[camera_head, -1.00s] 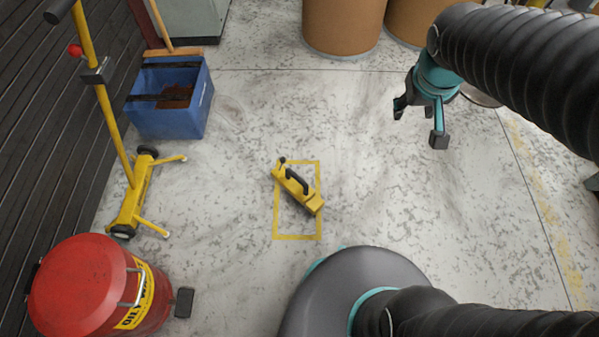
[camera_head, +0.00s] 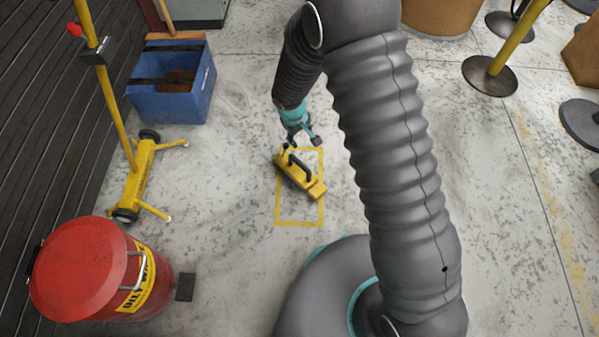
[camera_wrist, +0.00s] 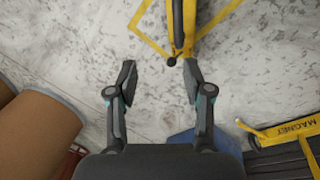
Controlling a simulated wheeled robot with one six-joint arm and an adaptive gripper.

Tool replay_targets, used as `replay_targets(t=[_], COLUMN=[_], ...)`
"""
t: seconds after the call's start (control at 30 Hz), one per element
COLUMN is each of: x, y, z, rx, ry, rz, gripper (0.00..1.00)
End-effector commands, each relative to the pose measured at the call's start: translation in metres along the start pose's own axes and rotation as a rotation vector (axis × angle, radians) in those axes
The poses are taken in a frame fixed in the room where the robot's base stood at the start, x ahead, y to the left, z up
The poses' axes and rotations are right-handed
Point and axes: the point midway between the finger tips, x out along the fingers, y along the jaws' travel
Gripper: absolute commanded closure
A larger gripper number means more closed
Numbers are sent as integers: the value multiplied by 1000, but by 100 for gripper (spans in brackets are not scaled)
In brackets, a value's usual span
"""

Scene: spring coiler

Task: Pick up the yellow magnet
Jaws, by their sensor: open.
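The yellow magnet (camera_head: 312,186) has a black handle and lies on the floor, slanted across a yellow taped rectangle (camera_head: 299,224). My gripper (camera_head: 303,143) is open and empty near the magnet's far end in the head view. In the wrist view my gripper (camera_wrist: 158,84) shows both fingers spread apart. The magnet's near-shown end (camera_wrist: 178,40) is just beyond the fingertips, toward the top edge, with a dark knob at its tip. The rest of the magnet is cut off by that frame. I cannot tell the exact height of my gripper above it.
A red oily-waste can (camera_head: 84,272) stands at the lower left. A yellow wheeled stand (camera_head: 136,187) and a blue bin (camera_head: 168,100) are at the left. Brown drums (camera_head: 440,14) and post bases stand at the upper right. The floor around the magnet is clear.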

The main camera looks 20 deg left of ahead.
Motion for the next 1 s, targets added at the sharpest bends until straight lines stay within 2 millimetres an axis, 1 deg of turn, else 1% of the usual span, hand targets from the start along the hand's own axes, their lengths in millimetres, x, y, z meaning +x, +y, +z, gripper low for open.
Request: replay_targets(t=[0.03,0.1,0.23,0.37,0.6,0.7,0.8,0.93,1.0], x=[15,28,42,58,102,116,125,130,136], y=[-12,-22,-33,-35,-36,-36,-36,-35,-35], z=[-2,-4,-6,-6,-4,-4,-4,-4,-2], rx=[-26,-51,-73,-79,-77,-78,-78,-77,-76], ry=[-7,-12,-16,-18,-18,-17,-16,-16,-17], rz=[-4,-8,-11,-12,-12,-12,-12,-12,-12], gripper=[49,49,49,49,49,49,49,49,49])
